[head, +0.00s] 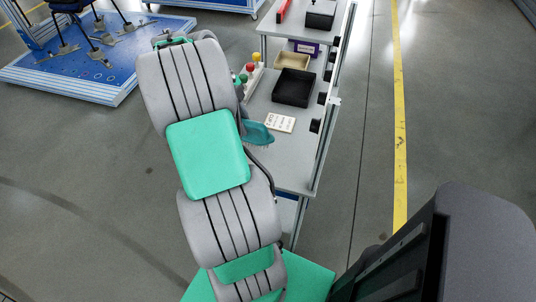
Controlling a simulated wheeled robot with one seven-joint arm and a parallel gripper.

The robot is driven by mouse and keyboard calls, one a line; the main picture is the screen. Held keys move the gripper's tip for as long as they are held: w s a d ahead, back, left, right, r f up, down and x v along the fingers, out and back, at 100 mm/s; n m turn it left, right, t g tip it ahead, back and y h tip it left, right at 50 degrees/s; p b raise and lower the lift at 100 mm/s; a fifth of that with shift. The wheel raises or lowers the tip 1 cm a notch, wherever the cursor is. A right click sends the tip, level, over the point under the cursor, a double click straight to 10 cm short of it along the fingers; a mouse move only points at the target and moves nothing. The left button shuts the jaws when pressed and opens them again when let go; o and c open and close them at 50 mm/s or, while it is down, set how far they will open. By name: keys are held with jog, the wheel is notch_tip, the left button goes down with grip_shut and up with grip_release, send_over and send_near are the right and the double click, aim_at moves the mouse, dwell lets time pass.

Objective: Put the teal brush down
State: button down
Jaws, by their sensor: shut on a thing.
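The teal brush (257,132) shows just right of my arm, over the grey top of the workbench (290,172). Its bristles point down and to the right, and its left end is hidden behind my arm. My gripper (243,121) is mostly hidden under my arm; only a dark sliver shows at the brush's left end. It is shut on the teal brush. Whether the brush touches the bench top cannot be told from this view.
A white keypad-like block (280,122) lies close right of the brush. A black tray (294,88) and a beige tray (292,61) stand farther back. Several coloured knobs (249,68) stand at the bench's left edge. The near bench top is bare.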

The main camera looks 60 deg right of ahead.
aim_at(267, 141)
jog(key=s+f, duration=0.2)
jog(key=s+d+f, duration=0.1)
jog(key=s+f, duration=0.3)
jog(key=shift+s+d+f, duration=0.25)
jog(key=shift+s+d, duration=0.05)
jog(key=shift+s, duration=0.1)
jog(key=shift+s+d+f, duration=0.1)
jog(key=shift+s+f, duration=0.05)
jog(key=shift+f, duration=0.75)
jog(key=shift+s+f, duration=0.1)
jog(key=shift+f, duration=0.8)
jog(key=shift+f+b, duration=0.1)
jog(key=shift+b, duration=0.2)
jog(key=shift+f, duration=0.2)
jog(key=c, duration=1.2)
grip_release()
jog(key=shift+r, duration=0.15)
